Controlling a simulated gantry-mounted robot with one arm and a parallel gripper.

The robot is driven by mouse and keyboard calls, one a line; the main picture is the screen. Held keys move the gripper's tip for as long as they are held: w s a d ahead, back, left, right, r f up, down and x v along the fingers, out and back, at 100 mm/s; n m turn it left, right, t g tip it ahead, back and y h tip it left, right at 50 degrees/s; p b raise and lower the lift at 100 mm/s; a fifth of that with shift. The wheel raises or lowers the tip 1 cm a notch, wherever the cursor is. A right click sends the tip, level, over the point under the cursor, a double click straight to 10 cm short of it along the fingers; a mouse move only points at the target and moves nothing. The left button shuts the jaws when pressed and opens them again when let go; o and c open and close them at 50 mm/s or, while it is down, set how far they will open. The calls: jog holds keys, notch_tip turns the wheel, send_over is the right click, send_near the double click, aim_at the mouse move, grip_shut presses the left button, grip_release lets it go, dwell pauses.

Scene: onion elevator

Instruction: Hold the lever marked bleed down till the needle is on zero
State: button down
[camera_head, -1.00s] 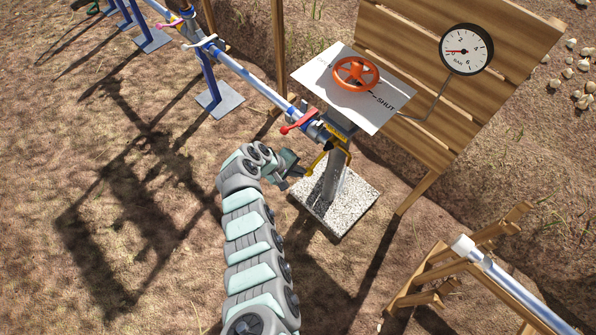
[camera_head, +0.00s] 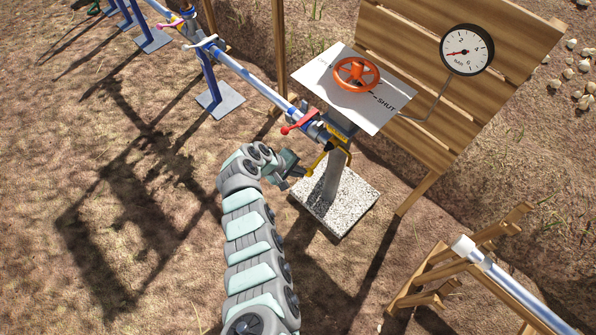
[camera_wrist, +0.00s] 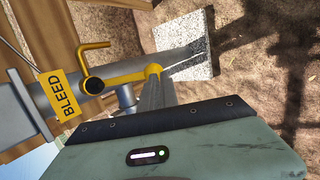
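The yellow bleed lever (camera_wrist: 120,76) has a bent end and a round knob, beside a yellow BLEED tag (camera_wrist: 62,92) in the wrist view. In the head view, the lever (camera_head: 320,161) slopes down from the pipe fitting toward my gripper (camera_head: 301,174). In the wrist view, my gripper (camera_wrist: 154,85) shows as one narrow grey bar, its fingers together, with its tip at the lever's knob. Contact looks likely, but the grip is partly hidden. The round gauge (camera_head: 467,49) has a red needle pointing left and slightly down, near the low end.
An orange handwheel (camera_head: 356,74) sits on a white plate marked SHUT (camera_head: 385,104). A red lever (camera_head: 299,122) is on the blue pipe just left of the bleed fitting. A speckled slab (camera_head: 345,212) lies below; a wooden trestle (camera_head: 440,279) stands at lower right.

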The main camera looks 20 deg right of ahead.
jog(key=shift+s+d+f, duration=0.1)
jog(key=shift+s+f, duration=0.05)
jog(key=shift+f, duration=0.1)
jog(key=p+v, duration=0.6)
jog(key=v, duration=0.8)
jog(key=shift+a, duration=0.55)
jog(key=shift+f, duration=0.15)
